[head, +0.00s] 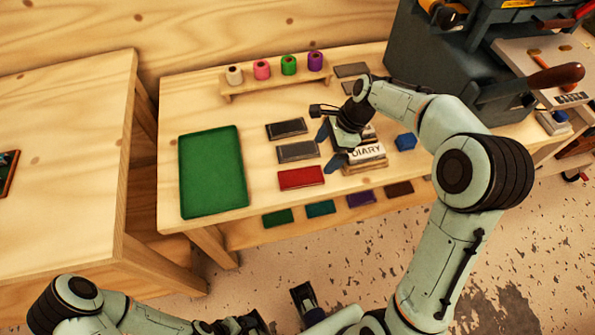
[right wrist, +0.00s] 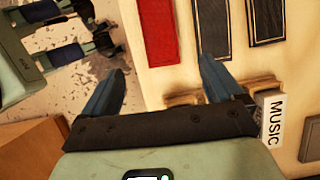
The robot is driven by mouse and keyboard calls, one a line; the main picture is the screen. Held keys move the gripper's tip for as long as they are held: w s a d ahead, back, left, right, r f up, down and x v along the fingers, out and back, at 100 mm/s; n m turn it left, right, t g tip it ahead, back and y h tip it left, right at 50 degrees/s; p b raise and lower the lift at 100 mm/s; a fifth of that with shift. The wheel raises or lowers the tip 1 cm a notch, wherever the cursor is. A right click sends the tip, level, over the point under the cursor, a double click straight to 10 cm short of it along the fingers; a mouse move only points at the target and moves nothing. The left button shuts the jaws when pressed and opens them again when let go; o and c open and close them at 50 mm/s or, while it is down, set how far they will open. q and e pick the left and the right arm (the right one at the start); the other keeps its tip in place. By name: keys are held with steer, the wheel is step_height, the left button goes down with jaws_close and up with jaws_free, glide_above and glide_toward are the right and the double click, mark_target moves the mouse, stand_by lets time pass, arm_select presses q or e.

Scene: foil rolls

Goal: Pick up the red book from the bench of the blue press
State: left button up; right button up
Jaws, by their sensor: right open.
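The red book (head: 301,178) lies flat on the wooden bench (head: 220,107), near its front edge. In the right wrist view, the red book (right wrist: 159,32) is at the top, beyond my gripper's fingers. My right gripper (head: 331,146) is open and empty, to the right of the red book and over the stand with the white DIARY label. Its fingers (right wrist: 160,88) are apart in the wrist view. A dark blue-grey press (head: 425,65) stands at the back right. My left arm is low at the bottom of the head view; its finger state is unclear.
Two dark flat pieces (head: 297,152) lie just behind the red book. A green tray (head: 212,172) is at left. Colored rolls stand on a rack (head: 270,84) at the back. A blue block (head: 405,141) is at right. A lower shelf holds several colored pieces.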

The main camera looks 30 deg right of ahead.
glide_toward(305, 176)
steer(key=shift+s+f+b, duration=0.25)
steer(key=shift+f+b, duration=0.1)
steer(key=shift+f, duration=0.7)
steer(key=shift+w+a+b+x, duration=0.1)
steer(key=shift+w+b+x, duration=0.1)
steer(key=shift+x, duration=1.3)
steer(key=shift+w+a+b+x, duration=0.1)
steer(key=shift+w+b+x, duration=0.1)
steer(key=shift+x, duration=1.3)
steer(key=shift+r, duration=0.15)
steer(key=shift+c, duration=0.3)
steer(key=c, duration=1.1)
